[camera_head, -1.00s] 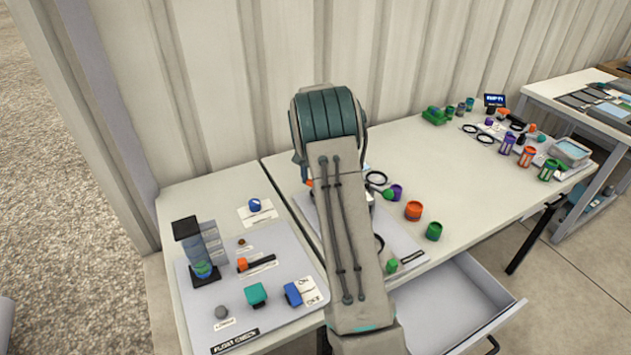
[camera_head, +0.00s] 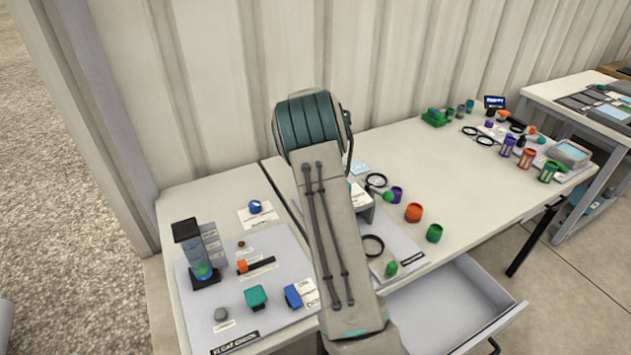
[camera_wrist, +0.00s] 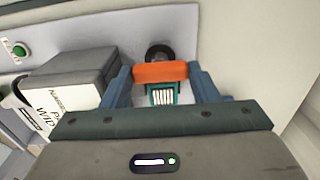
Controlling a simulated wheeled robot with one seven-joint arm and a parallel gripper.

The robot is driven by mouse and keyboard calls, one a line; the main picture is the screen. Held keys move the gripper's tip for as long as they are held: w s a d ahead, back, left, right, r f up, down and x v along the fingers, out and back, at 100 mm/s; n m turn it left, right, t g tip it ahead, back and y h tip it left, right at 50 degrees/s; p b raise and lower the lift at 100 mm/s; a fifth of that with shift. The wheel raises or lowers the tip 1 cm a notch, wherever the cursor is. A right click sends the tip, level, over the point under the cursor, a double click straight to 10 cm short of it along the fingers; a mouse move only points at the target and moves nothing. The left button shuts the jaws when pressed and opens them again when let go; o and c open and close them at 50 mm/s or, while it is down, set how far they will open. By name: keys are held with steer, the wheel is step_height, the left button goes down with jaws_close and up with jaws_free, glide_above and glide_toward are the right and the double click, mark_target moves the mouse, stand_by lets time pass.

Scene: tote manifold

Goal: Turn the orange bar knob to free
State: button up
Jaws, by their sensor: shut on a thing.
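In the wrist view the orange bar knob (camera_wrist: 160,72) lies crosswise between the two blue fingers of my gripper (camera_wrist: 163,78). My gripper is shut on the bar, one finger at each end. A dark round part (camera_wrist: 158,52) shows just behind the bar. A teal piece with pale stripes (camera_wrist: 163,96) shows between the fingers, in front of the bar. The knob's pointer and its free mark cannot be made out. In the head view my arm hides the gripper and this knob.
A grey box with a printed label (camera_wrist: 75,80) stands close left of my gripper, and a green button (camera_wrist: 19,49) lies farther left. In the head view, a board with several parts (camera_head: 185,310) lies left of my arm. Cups and an open drawer (camera_head: 450,305) are at the right.

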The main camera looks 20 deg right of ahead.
stand_by(0.4)
steer(key=o, duration=1)
step_height(320, 180, up, 14)
steer(key=shift+f+b, duration=0.1)
steer(key=shift+b, duration=0.35)
